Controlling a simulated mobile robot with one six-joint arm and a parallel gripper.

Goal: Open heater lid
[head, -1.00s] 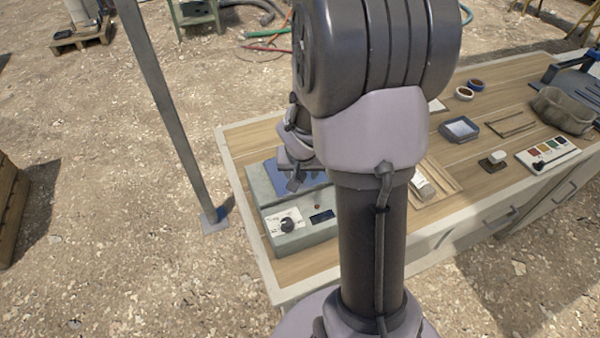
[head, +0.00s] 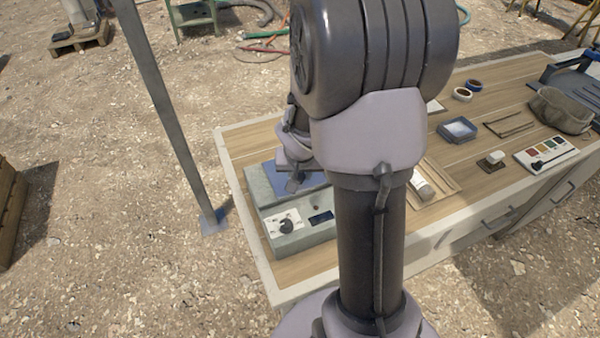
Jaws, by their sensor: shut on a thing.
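The heater (head: 297,232) is a grey-green box on the left end of the wooden bench. Its front panel carries a black knob (head: 286,226) and a small dark display (head: 320,217). The blue lid (head: 305,184) shows on top of the heater, partly hidden by my arm and gripper. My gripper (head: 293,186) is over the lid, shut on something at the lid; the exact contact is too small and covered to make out. My arm hides the right side of the heater.
The bench (head: 243,148) also holds a wooden tray (head: 440,190), a blue-grey dish (head: 457,130), a colour palette (head: 545,153), and a bag (head: 560,110). A metal post (head: 170,115) stands on the ground left of the bench. Open gravel lies farther left.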

